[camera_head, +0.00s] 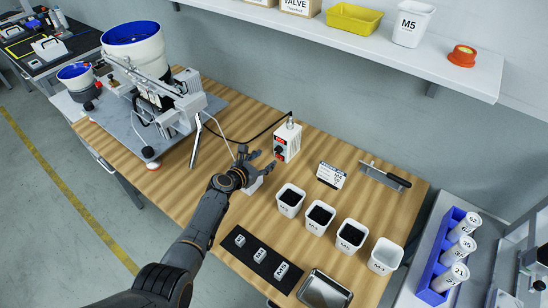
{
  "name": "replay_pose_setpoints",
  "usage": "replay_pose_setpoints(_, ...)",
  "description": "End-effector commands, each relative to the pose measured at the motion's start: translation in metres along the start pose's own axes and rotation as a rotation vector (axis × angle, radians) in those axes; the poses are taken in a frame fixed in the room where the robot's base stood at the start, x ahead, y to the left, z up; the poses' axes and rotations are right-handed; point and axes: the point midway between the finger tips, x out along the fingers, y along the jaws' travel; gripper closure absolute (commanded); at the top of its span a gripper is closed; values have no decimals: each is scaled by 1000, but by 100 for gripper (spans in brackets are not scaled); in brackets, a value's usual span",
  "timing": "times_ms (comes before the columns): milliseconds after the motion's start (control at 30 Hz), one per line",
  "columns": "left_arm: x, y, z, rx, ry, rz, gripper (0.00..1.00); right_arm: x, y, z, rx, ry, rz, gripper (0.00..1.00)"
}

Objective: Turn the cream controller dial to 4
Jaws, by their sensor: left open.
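The cream controller (293,139) is a small upright box on the wooden table, with a red label and a dark dial (280,153) low on its front face. The dial's setting is too small to read. My left gripper (265,160) is open just in front of the controller, its fingers pointing toward the dial. A small gap seems to lie between the fingertips and the dial, but I cannot tell whether they touch. My right gripper is not in view.
Several white bins (290,200) stand right of my left arm. A black mat (257,260) with small labelled blocks and a metal tray (323,291) lie near the front edge. The gantry machine (160,95) stands at the left. A cable runs behind the controller.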

Motion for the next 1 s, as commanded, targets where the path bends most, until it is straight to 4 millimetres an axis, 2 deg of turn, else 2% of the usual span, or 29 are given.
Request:
replay_pose_setpoints(33, 12, -1, -5, 1, -1, -2, 52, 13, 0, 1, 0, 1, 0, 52)
replay_pose_setpoints(200, 39, -2, -5, 2, -1, -1, 52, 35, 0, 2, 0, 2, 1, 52)
replay_pose_setpoints(400, 62, -1, -4, 3, -1, -1, 52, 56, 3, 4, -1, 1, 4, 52)
replay_pose_setpoints(633, 72, -1, -1, 2, -1, -1, 52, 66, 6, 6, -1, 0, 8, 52)
replay_pose_setpoints(967, 73, -1, 0, 2, 0, -1, 52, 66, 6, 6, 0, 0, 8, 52)
replay_pose_setpoints(1000, 73, -1, 0, 2, 0, -1, 58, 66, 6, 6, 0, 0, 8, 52)
